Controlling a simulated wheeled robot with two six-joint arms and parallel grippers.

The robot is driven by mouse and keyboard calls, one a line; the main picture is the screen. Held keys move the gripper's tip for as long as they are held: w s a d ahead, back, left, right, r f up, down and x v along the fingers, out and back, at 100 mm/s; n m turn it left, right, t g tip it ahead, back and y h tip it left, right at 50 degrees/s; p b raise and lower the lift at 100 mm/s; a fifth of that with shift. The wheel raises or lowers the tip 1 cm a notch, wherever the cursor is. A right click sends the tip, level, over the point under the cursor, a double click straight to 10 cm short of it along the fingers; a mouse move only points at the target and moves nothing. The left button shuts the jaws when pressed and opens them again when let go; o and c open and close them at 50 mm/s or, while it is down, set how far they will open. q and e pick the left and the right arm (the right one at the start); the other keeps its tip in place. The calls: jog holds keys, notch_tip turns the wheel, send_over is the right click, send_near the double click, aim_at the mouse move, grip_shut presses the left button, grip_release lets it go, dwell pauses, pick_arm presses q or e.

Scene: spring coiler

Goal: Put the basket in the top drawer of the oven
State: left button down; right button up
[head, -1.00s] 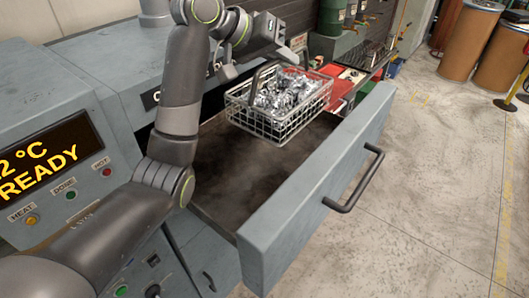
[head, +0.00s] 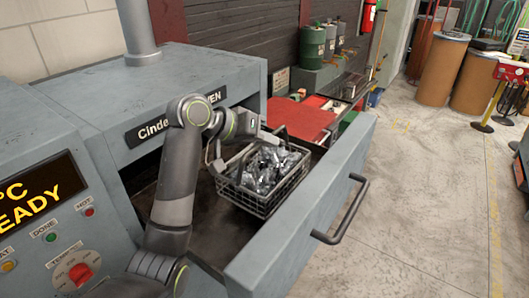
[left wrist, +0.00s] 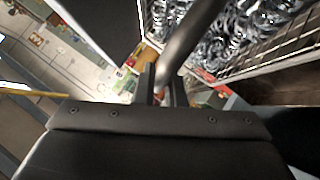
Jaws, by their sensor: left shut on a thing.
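The wire basket (head: 262,200), filled with shiny metal springs (head: 266,168), is inside the open top drawer of the oven, low between its walls. I cannot tell whether it touches the drawer floor. The drawer front (head: 310,225) has a dark bar handle (head: 345,210). My left gripper (head: 258,135) is at the basket's handle. In the left wrist view my left gripper (left wrist: 164,88) is shut on the dark basket handle (left wrist: 190,35), and springs (left wrist: 262,22) show behind the basket's wires. My right gripper is not in view.
The oven body (head: 85,75) stands behind the drawer, with a control panel (head: 50,225) at left. A red surface (head: 300,120) and green drums (head: 313,42) are beyond the drawer. Open floor (head: 430,200) lies to the right.

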aim_at(279, 159)
pick_arm(q)
notch_tip(279, 159, down, 3)
jog(key=shift+p, duration=0.55)
jog(key=shift+f, duration=0.35)
jog(key=c, duration=1.5)
grip_release()
jog(key=shift+s+f, duration=0.1)
jog(key=shift+f, duration=0.05)
